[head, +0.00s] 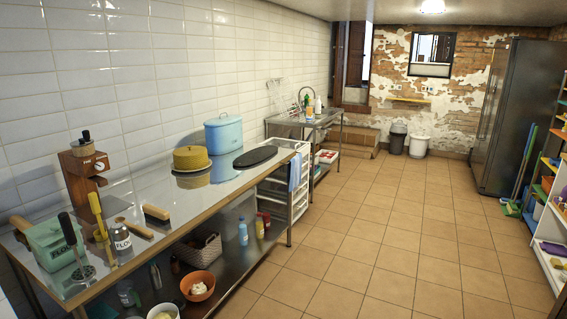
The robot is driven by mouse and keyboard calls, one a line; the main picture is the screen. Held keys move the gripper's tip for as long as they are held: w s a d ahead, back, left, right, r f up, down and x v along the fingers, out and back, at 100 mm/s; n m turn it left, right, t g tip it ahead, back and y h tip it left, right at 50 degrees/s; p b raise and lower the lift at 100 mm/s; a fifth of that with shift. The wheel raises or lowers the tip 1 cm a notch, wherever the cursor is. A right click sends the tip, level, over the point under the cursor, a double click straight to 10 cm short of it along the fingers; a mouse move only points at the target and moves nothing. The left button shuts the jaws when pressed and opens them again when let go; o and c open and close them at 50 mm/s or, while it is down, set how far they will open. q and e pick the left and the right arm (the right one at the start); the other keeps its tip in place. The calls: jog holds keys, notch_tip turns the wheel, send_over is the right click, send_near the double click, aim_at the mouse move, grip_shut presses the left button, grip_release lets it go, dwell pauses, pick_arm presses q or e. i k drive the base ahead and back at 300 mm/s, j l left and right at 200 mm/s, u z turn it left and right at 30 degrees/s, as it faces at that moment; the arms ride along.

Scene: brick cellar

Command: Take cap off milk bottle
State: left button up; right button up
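I cannot pick out a milk bottle for certain. A small clear bottle or jar (121,240) with a dark cap and a pale label stands upright near the left end of the metal counter. The cap looks seated on it. A light blue bottle (243,231) stands on the shelf below the counter. A small bottle (260,226) with a red top stands beside it. A clear glass container (127,294) is partly visible on the lower shelf at the left. Neither of my grippers is in view.
The steel counter (215,190) holds a green box (50,246), a coffee grinder (84,170), a brush (156,213), a yellow round tin (191,158) and a blue canister (223,134). A sink stands beyond. The tiled floor (370,235) is open; shelves and a fridge (515,115) stand right.

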aim_at(318, 106)
jog(key=i+l+z, duration=0.3)
jog(key=i, duration=0.2)
jog(key=i+l+z, duration=0.3)
jog(key=i, duration=0.25)
jog(key=i+z, duration=0.35)
jog(key=i, duration=4.05)
jog(key=i+u, duration=0.15)
jog(key=i, duration=0.5)
jog(key=i+l+u, duration=0.15)
jog(key=i, duration=0.45)
jog(key=i+l+u, duration=0.15)
jog(key=i, duration=0.45)
jog(key=l, duration=0.05)
